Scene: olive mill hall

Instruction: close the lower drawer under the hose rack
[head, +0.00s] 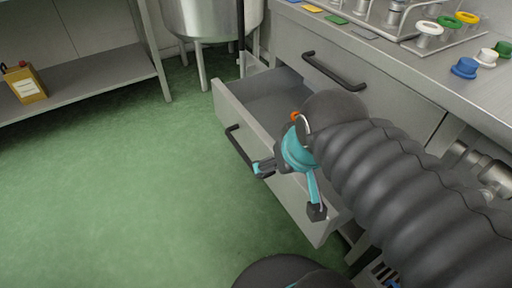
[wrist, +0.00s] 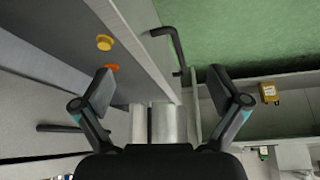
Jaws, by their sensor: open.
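The lower drawer (head: 250,120) is pulled well out of the grey cabinet, and its grey interior shows. Its dark bar handle (head: 238,147) is on the front panel; the handle also shows in the wrist view (wrist: 174,48). My gripper (head: 290,190) is open, its fingers spread near the drawer's front panel at the right part. In the wrist view the gap between the fingers (wrist: 162,88) is empty, with the drawer front (wrist: 142,38) running ahead between them. Contact cannot be told. My arm hides the drawer's right part.
The upper drawer is shut, with a dark handle (head: 333,70). The counter above carries coloured ring fittings (head: 429,28) and a blue cap (head: 465,68). A metal tank (head: 212,18) stands behind. A shelf (head: 90,70) with a yellow container (head: 25,83) is at left. Green floor (head: 120,180) is clear.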

